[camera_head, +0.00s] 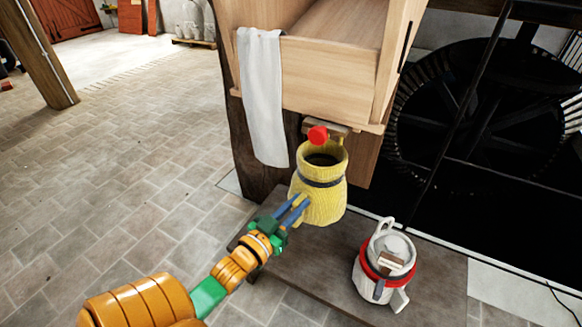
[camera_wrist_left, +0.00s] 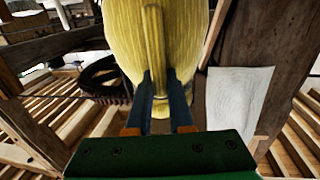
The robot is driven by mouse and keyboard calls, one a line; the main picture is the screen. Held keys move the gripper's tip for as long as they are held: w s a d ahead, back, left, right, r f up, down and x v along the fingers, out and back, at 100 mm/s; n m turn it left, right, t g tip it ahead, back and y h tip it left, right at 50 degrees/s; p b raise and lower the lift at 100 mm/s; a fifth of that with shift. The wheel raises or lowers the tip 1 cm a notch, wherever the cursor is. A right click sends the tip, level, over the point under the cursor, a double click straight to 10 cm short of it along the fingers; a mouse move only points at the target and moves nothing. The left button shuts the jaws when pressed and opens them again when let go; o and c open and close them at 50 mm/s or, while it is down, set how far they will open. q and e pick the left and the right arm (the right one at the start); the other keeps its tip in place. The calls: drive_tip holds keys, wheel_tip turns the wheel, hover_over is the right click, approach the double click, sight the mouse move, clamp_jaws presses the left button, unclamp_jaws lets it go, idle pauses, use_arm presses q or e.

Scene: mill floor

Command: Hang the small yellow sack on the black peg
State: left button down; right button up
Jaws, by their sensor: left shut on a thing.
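The small yellow sack (camera_head: 322,203) is upright with an open mouth and a dark band round its neck. My left gripper (camera_head: 301,203) is shut on the near side of the sack. In the left wrist view the blue fingers (camera_wrist_left: 160,97) close on a yellow strap down the side of the sack (camera_wrist_left: 120,38). A red knob (camera_head: 318,135) shows just above and behind the sack's mouth, in front of a wooden block (camera_head: 340,129) under the wooden bin. I cannot make out a black peg; the sack may hide it. My right gripper is not in view.
The wooden bin (camera_head: 330,80) stands above and behind the sack, with a white cloth (camera_head: 262,100) hanging over its edge. A white and red canister (camera_head: 384,268) stands on the dark platform (camera_head: 320,262) at right. A large dark gear (camera_head: 470,110) is behind. Tiled floor at left is clear.

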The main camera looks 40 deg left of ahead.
sight(303, 196)
use_arm(q)
drive_tip(key=shift+w+a+b, duration=0.2)
drive_tip(key=shift+w+b, duration=0.25)
drive_tip(key=shift+w, duration=0.45)
drive_tip(key=shift+w+a+b, duration=0.2)
drive_tip(key=shift+w+b, duration=0.25)
drive_tip(key=shift+w, duration=0.4)
drive_tip(key=w+b, duration=0.2)
drive_tip(key=w+a+b, duration=0.1)
drive_tip(key=w, duration=0.1)
drive_tip(key=shift+f, duration=0.3)
drive_tip(key=shift+w+a+f+b, duration=0.15)
drive_tip(key=shift+w+f+b, duration=0.15)
drive_tip(key=shift+w, duration=0.25)
drive_tip(key=shift+f, duration=0.35)
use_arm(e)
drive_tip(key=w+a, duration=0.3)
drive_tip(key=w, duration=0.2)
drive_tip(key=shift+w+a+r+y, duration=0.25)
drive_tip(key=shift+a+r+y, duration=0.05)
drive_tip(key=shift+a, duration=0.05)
use_arm(q)
drive_tip(key=c, duration=0.7)
unclamp_jaws()
drive_tip(key=shift+c, duration=0.2)
